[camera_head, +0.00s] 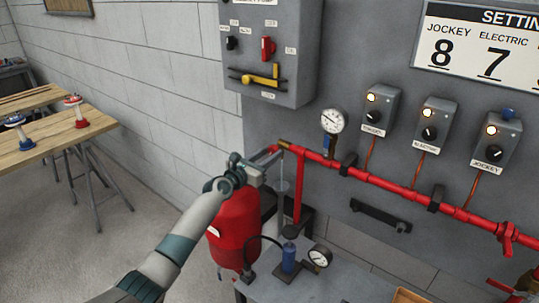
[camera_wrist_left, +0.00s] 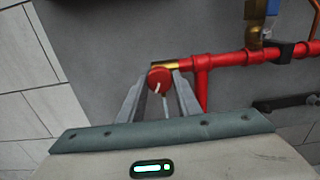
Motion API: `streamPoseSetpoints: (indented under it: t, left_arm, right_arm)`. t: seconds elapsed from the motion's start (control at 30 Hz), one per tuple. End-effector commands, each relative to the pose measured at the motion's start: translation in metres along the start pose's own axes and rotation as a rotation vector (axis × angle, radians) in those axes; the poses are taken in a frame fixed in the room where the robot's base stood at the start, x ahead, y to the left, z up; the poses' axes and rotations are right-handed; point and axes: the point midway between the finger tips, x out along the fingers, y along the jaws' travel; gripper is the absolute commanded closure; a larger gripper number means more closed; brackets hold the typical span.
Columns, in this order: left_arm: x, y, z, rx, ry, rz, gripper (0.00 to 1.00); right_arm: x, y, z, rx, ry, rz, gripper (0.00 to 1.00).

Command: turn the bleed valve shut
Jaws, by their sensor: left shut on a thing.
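The bleed valve is a round red knob with a pale line across its face, in the left wrist view (camera_wrist_left: 159,77). It sits at the brass end of the red pipe, and part of it shows in the head view (camera_head: 272,149). My left gripper (camera_head: 266,160) comes in from the lower left to the pipe's left end. In the left wrist view, its two fingers (camera_wrist_left: 160,92) stand on either side of the knob, shut on it. The fingers partly hide the knob in the head view. My right gripper is not in view.
A red pipe (camera_head: 385,184) runs right along the grey panel, with a gauge (camera_head: 333,121) above it. A red tank (camera_head: 234,228) stands below my left gripper. A grey bench (camera_head: 290,283) holds a blue cylinder (camera_head: 289,258) and another gauge (camera_head: 320,256). A wooden table (camera_head: 55,136) is far left.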

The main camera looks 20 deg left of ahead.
Motion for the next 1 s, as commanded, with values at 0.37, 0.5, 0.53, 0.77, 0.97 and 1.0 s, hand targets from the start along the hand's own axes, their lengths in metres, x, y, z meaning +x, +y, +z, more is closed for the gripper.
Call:
streamPoseSetpoints:
  t: [0.37,0.5,0.53,0.77,0.97,1.0]
  left_arm:
    - [0.000,0.000,-0.001,0.119,0.000,0.000,0.92]
    - [0.000,0.000,-0.001,0.214,-0.001,0.000,0.92]
    - [0.000,0.000,-0.001,0.238,-0.001,0.000,0.92]
    - [0.000,0.001,-0.002,0.446,-0.001,0.000,0.92]
    - [0.000,0.001,-0.002,0.637,0.000,0.000,0.92]
    - [0.000,0.001,-0.002,0.675,0.000,0.000,0.92]
  right_arm:
    - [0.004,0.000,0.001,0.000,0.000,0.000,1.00]
    - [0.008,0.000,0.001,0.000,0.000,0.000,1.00]
    - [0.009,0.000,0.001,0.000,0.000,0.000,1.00]
    - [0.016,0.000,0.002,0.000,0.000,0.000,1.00]
    - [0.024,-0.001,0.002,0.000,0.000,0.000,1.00]
    - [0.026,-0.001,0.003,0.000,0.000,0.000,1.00]
